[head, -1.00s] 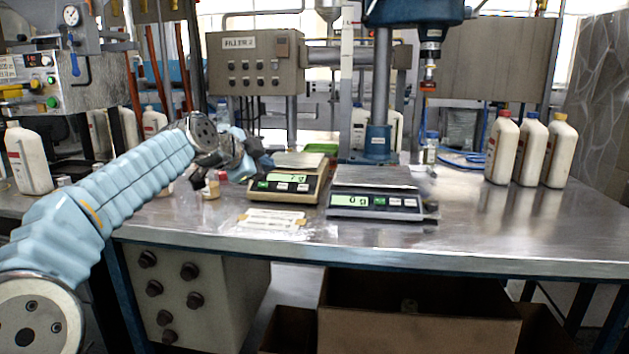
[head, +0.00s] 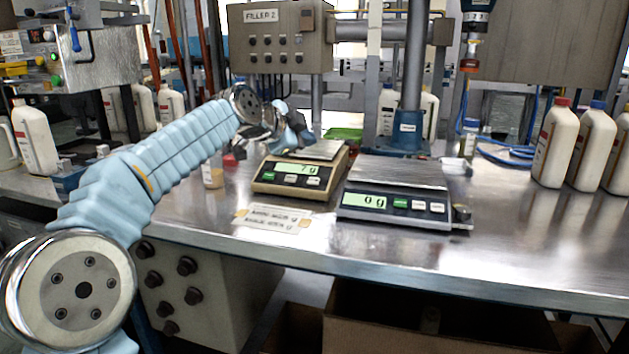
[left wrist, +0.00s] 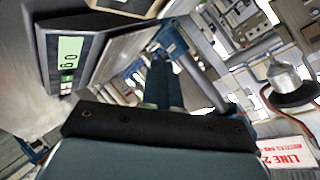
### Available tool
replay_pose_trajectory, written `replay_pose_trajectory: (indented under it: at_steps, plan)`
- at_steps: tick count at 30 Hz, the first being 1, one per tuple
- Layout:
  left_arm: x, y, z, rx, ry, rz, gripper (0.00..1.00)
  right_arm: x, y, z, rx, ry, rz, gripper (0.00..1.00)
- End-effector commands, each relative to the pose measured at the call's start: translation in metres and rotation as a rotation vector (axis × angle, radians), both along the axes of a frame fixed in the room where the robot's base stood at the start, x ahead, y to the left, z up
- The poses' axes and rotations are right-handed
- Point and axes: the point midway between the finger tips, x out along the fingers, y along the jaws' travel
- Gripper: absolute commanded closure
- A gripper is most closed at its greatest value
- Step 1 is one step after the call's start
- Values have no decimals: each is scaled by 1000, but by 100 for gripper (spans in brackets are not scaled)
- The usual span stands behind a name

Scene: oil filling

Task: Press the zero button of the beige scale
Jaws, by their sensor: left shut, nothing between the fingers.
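The beige scale (head: 262,182) stands on the steel table. My right gripper is not in view.
A grey scale (head: 390,213) reading 0 g stands close to the right of the beige one. A printed card (head: 275,219) lies in front. A small jar (head: 213,176) stands left of the beige scale. White bottles (head: 555,145) stand at right. The front right tabletop is clear.

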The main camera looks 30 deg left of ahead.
Motion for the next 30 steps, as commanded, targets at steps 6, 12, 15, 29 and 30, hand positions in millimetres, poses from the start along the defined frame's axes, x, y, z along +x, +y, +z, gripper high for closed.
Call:
replay_pose_trajectory:
  at_steps: [6, 12, 15, 29, 30]
  plan:
    - [5, 1, -18, -1, 2, 0, 100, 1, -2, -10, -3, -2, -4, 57]
    - [14, 3, -43, -2, 2, 1, 100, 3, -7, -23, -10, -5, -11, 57]
    - [19, 5, -57, -1, 4, 0, 100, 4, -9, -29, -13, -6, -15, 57]
    - [30, 7, -81, 0, 0, 0, 100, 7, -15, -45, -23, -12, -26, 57]
    - [30, 7, -81, 0, 1, -1, 100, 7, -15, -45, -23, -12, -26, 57]
